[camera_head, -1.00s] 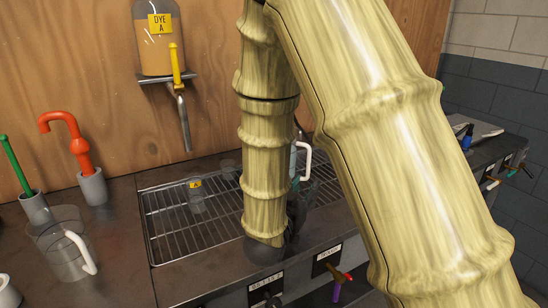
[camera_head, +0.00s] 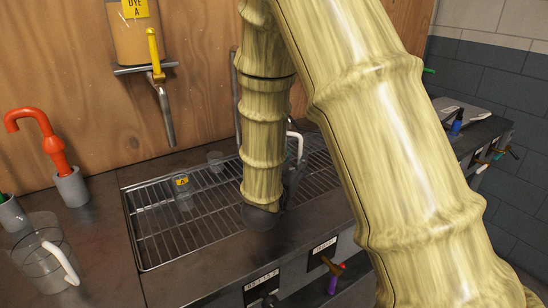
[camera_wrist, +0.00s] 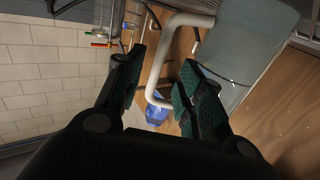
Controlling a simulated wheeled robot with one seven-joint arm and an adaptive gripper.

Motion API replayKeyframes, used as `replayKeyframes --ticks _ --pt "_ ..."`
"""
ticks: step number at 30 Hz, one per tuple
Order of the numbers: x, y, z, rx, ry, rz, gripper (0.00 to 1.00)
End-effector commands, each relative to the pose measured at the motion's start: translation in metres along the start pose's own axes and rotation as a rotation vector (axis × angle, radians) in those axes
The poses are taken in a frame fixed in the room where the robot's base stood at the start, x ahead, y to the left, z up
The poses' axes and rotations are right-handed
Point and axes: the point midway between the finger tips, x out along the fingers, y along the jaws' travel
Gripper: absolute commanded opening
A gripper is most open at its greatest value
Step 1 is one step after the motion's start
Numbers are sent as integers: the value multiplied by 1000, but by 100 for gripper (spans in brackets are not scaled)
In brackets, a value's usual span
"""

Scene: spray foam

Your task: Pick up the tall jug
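The tall jug has a grey-teal body (camera_wrist: 245,50) and a white loop handle (camera_wrist: 155,75), both seen close up in the wrist view. In the head view its white handle (camera_head: 298,147) shows above the drain rack, while my arm hides most of the body. My gripper (camera_wrist: 162,82) is open, with the handle running between its two fingers. The right finger lies between handle and body in the picture. I cannot tell whether either finger touches the handle. In the head view my gripper is mostly hidden by its own wrist.
A clear jug with a white handle (camera_head: 48,255) stands at left. The metal drain rack (camera_head: 165,240) holds a small cup with a yellow label (camera_head: 183,192) and another small cup (camera_head: 215,161). A dye tap (camera_head: 166,115) hangs above. An orange-red pipe tool (camera_head: 45,140) stands in a grey holder.

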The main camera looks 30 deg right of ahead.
Motion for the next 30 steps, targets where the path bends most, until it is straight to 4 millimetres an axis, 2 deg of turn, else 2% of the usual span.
replayKeyframes --ticks 5,12,21,27,30 --pt "14 1 2 1 -1 1 38" --pt "44 2 4 1 0 -1 38" --pt "50 2 4 0 0 -1 38" --pt "50 2 4 0 0 -1 1" --pt "50 2 4 0 0 -1 0"
